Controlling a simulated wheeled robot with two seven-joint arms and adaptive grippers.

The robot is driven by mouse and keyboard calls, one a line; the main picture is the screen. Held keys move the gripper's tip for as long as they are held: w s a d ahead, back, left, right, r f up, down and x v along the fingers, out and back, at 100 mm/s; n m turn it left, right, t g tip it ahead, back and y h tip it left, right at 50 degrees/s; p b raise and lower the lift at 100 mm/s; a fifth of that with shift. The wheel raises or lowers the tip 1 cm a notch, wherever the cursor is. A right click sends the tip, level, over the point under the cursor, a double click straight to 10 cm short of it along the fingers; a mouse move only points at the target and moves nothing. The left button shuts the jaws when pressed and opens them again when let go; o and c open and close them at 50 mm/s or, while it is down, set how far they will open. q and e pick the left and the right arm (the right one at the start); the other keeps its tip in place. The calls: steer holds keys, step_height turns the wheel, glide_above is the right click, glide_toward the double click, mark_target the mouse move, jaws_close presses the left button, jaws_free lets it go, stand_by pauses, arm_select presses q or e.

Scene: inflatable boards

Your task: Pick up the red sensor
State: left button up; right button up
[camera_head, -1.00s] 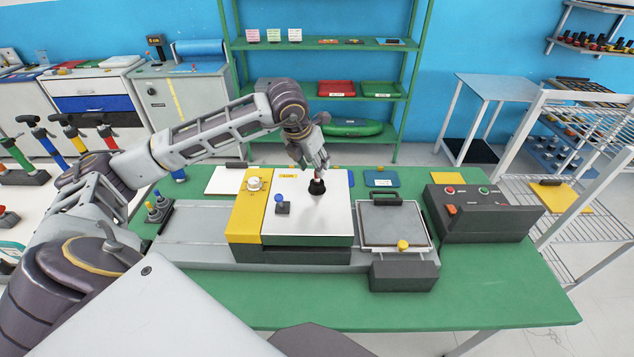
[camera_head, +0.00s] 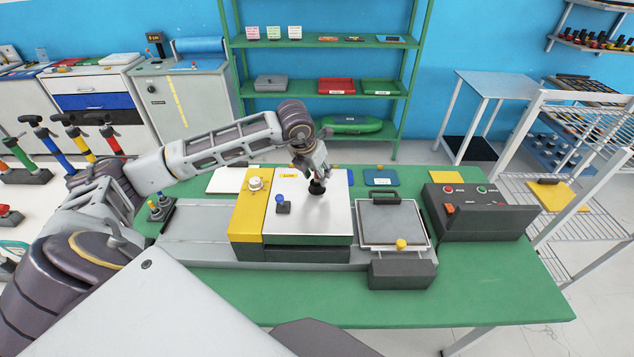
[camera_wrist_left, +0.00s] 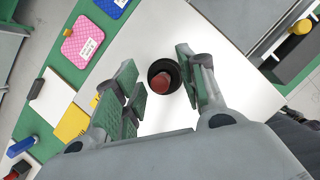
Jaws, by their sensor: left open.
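The red sensor (camera_wrist_left: 164,81) is a small round red piece sitting in a black round holder (camera_wrist_left: 157,64) on the white top plate of the machine. In the head view the black holder (camera_head: 317,187) shows on the plate, and the sensor is mostly hidden by my gripper. My left gripper (camera_head: 315,172) is directly above the holder, pointing down. In the left wrist view the open fingers (camera_wrist_left: 160,90) lie on either side of the sensor, with a gap visible around it. I cannot tell their exact height. My right gripper is not in view.
A blue-knobbed block (camera_head: 283,204) stands left of the holder on the white plate (camera_head: 325,228). A yellow panel (camera_head: 247,215) borders the plate at left. A hinged grey press (camera_head: 393,222) and a dark control box (camera_head: 476,211) stand to the right. The green table's front (camera_head: 440,305) is clear.

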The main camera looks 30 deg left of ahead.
arm_select(q)
steer(key=shift+c, duration=0.3)
jaws_close()
steer(key=shift+r, duration=0.15)
steer(key=shift+r, duration=0.9)
step_height(320, 180, up, 6)
steer(key=shift+f+b, duration=0.1)
steer(key=shift+b, duration=0.75)
steer(key=shift+r, duration=1.05)
